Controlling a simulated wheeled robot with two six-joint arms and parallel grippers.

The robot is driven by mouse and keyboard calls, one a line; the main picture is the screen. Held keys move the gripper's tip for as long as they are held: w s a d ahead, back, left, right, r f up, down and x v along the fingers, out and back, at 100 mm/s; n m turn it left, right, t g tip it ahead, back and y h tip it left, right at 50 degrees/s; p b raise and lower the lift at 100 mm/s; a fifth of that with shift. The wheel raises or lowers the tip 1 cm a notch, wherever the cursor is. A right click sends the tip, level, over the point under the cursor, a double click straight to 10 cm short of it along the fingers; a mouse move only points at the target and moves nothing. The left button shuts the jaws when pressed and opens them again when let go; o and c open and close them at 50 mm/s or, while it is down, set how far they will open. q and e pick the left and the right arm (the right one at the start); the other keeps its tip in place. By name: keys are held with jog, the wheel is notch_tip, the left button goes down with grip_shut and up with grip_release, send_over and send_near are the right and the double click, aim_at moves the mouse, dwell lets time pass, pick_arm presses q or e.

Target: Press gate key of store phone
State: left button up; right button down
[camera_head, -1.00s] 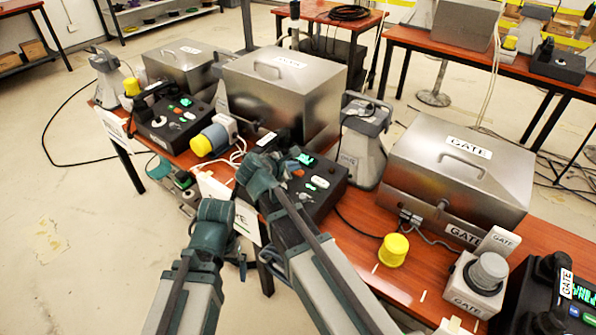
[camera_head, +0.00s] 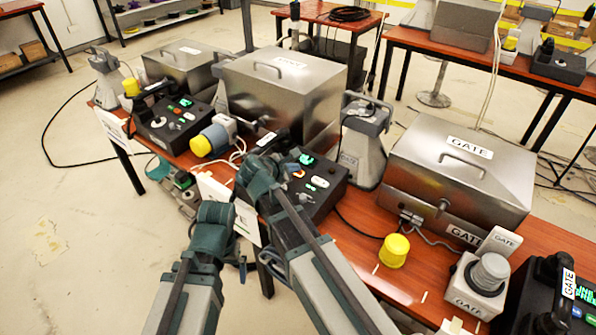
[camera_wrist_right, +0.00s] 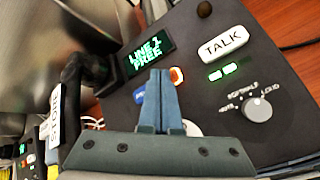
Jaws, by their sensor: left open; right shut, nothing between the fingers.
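The store phone (camera_head: 318,192) is the dark sloped console in the middle of the front table. In the right wrist view it has a STORE label (camera_wrist_right: 55,115), a lit screen (camera_wrist_right: 148,57) reading LINE 1 FREE, a white TALK key (camera_wrist_right: 223,43) and a dial (camera_wrist_right: 257,108). An orange-lit key (camera_wrist_right: 177,76) and a blue key (camera_wrist_right: 139,95) are partly behind my right gripper (camera_wrist_right: 162,75). A white key (camera_wrist_right: 193,129) is mostly covered. I cannot read GATE on any of these. My right gripper is shut and empty over the keys. My left gripper (camera_head: 242,264) is open, low beside the table's front edge.
Another console (camera_head: 172,122) stands left, and a GATE-labelled phone (camera_head: 560,300) far right. Metal boxes (camera_head: 455,175), a yellow-capped button (camera_head: 394,251) and a grey horn (camera_head: 363,145) share the table. Cables run between them.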

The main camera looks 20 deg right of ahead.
jog(key=shift+r, duration=0.35)
jog(key=shift+r+p, duration=0.1)
jog(key=shift+p, duration=0.25)
jog(key=r+p, duration=0.3)
jog(key=r, duration=0.1)
jog(key=r+p, duration=0.1)
jog(key=p, duration=0.1)
jog(key=shift+s+a+r+p, duration=0.35)
jog(key=shift+a+r, duration=0.05)
jog(key=s+a+f+m+g+y+p, duration=0.1)
jog(key=s+a+m+g+y+p, duration=0.2)
jog(key=s+a+m, duration=0.3)
jog(key=s+a+m+g+y+p, duration=0.3)
jog(key=s+a+m, duration=0.3)
jog(key=s, duration=1.1)
jog(key=shift+f+m+g+y+p, duration=0.4)
jog(key=shift+m+g+p, duration=0.3)
jog(key=shift+m+g, duration=0.25)
